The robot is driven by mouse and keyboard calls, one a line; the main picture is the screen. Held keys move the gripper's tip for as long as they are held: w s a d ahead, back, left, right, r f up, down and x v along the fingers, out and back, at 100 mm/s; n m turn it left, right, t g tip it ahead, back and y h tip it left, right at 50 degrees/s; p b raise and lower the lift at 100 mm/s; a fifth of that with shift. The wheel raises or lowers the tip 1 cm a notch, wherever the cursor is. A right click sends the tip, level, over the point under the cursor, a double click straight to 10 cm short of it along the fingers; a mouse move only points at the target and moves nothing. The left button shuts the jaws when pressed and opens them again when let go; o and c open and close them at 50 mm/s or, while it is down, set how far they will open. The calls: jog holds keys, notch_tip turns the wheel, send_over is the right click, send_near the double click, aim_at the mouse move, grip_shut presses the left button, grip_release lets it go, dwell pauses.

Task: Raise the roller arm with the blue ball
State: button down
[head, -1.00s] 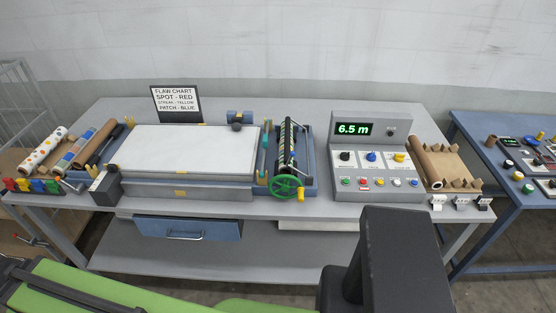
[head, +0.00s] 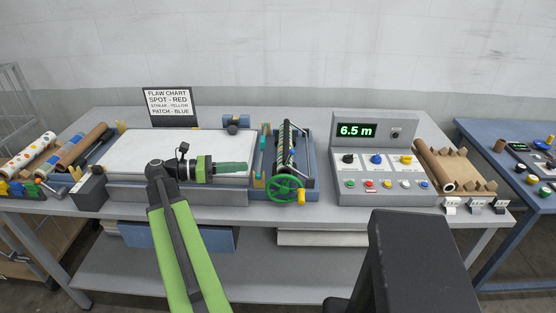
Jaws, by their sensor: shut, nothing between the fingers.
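The roller unit (head: 307,177) is a blue-framed housing right of the white bed, with a dark striped roller (head: 284,150) lying lengthwise in it. A small blue spot shows beside the roller, too small to tell for sure as the blue ball of the roller arm. A green handwheel (head: 286,189) is at the unit's front. My gripper (head: 246,167) is over the right part of the white bed, pointing right toward the roller unit. Its teal fingers are shut and empty, left of the unit and apart from the striped roller. My arm hides part of the bed and its front edge.
The white bed (head: 130,150) lies left of the unit. A control console (head: 382,185) reading 6.5 m stands to the right. A flaw chart (head: 169,104) stands behind the bed. Patterned rolls (head: 75,150) lie at the far left. A brown roll (head: 434,165) lies right of the console.

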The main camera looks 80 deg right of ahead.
jog(key=b, duration=0.1)
send_near(291, 155)
jog(key=s+f, duration=0.3)
jog(key=s, duration=0.1)
jog(key=shift+s+d+r+p, duration=0.25)
jog(key=shift+d+r+p, duration=0.25)
jog(key=shift+p, duration=0.1)
jog(key=shift+s+d+r+p, duration=0.25)
jog(key=shift+d+r+p, duration=0.1)
jog(key=shift+r+p, duration=0.2)
jog(key=shift+s+d, duration=0.25)
jog(key=shift+s, duration=0.1)
